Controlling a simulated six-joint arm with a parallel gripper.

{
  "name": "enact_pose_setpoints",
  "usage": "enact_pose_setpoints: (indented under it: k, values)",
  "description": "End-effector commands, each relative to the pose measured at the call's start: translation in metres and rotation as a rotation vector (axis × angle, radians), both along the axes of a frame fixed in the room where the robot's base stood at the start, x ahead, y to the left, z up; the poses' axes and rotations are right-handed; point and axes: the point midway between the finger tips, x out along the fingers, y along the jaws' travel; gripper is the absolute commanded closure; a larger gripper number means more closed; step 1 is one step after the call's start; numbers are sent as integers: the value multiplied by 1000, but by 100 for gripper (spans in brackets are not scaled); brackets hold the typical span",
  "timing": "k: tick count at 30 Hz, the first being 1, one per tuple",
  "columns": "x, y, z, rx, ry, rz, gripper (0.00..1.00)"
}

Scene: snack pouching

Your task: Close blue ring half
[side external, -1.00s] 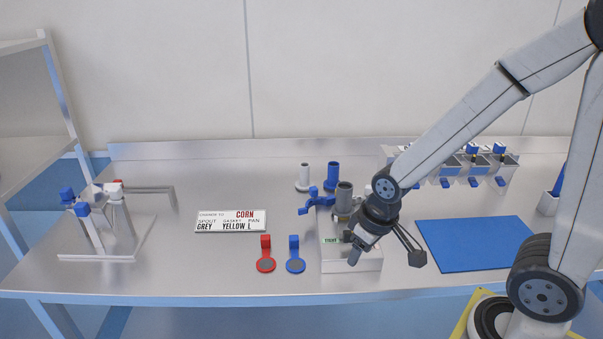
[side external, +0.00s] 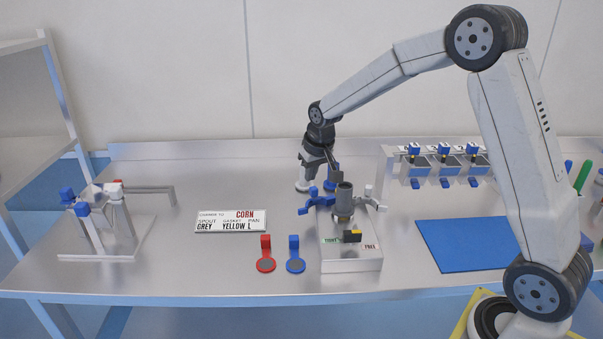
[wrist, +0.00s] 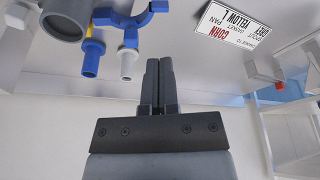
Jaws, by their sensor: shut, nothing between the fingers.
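The blue ring half (side external: 316,199) is swung out to the left of the grey spout (side external: 344,196), which stands upright on the white block (side external: 350,262). The white ring half (side external: 372,202) sticks out on the spout's right. In the wrist view the curved blue ring half (wrist: 130,25) lies beyond my fingertips, slightly left, with the grey spout (wrist: 65,22) farther left. My gripper (side external: 336,174) is behind the blue ring half, pointing down; its fingers (wrist: 158,62) are together and empty. Whether it touches the ring half I cannot tell.
A yellow-and-black lever (side external: 352,236) is on the block's front. A sign (side external: 231,221) lies farther left, a blue mat (side external: 474,244) right. White and blue cylinders behind are mostly hidden by my gripper.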

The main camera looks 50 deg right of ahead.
Motion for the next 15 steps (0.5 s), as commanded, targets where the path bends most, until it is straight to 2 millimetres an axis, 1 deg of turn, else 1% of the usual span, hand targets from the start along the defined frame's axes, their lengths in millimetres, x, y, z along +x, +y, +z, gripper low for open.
enact_pose_setpoints:
  k: [1,6,9,12,15]
  values:
    - [11,-10,1,-2,-4,-19,100]
    - [43,-38,5,-6,-17,-80,100]
    - [57,-53,8,-9,-25,-110,100]
    - [66,-64,9,-11,-30,-132,100]
    - [71,-70,10,-12,-32,-144,100]
